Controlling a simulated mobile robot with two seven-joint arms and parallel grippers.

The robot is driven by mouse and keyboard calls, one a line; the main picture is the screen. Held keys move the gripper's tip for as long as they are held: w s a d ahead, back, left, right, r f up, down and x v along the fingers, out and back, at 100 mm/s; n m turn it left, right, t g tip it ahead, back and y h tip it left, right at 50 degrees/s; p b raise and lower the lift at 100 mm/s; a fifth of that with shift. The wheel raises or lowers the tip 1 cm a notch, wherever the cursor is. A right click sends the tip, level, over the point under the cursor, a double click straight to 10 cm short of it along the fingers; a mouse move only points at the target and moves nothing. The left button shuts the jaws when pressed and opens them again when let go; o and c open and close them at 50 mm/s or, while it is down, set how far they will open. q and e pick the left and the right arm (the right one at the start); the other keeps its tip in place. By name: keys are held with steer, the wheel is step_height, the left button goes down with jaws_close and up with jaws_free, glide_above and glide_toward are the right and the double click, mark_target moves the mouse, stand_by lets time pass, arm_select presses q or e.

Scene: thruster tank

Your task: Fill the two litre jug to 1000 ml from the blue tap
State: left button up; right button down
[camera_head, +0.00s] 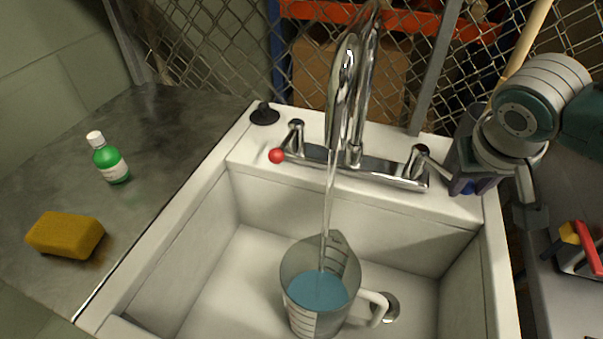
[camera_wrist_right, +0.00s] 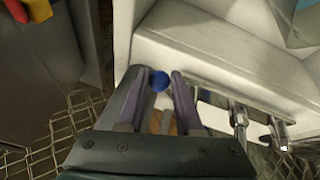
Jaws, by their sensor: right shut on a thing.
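The clear jug (camera_head: 299,262) stands upright in the sink under the tap spout (camera_head: 349,75), its white handle to the right. A stream of water (camera_head: 328,195) runs from the spout into it. Bluish water (camera_head: 318,289) stands partway up the jug; the scale marks are too small to read. My right gripper (camera_head: 464,182) is shut on the blue tap knob (camera_head: 468,188) at the sink's right rear. The knob also shows between the fingertips in the right wrist view (camera_wrist_right: 159,81). The red tap knob (camera_head: 276,156) is left of the spout. My left gripper is out of view.
The white sink (camera_head: 160,235) has free floor left of the jug; its drain (camera_head: 391,305) is beside the handle. A black plug (camera_head: 264,114) sits on the back left corner. A green bottle (camera_head: 110,162) and a yellow sponge (camera_head: 65,235) are on the left counter. Wire mesh stands behind.

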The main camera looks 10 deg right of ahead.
steer(key=a, duration=0.3)
steer(key=shift+a, duration=0.2)
steer(key=a, duration=0.1)
steer(key=w+a, duration=0.1)
steer(key=a, duration=0.2)
steer(key=shift+w+a, duration=0.3)
steer(key=shift+w, duration=0.1)
steer(key=shift+r, duration=0.1)
stand_by(0.3)
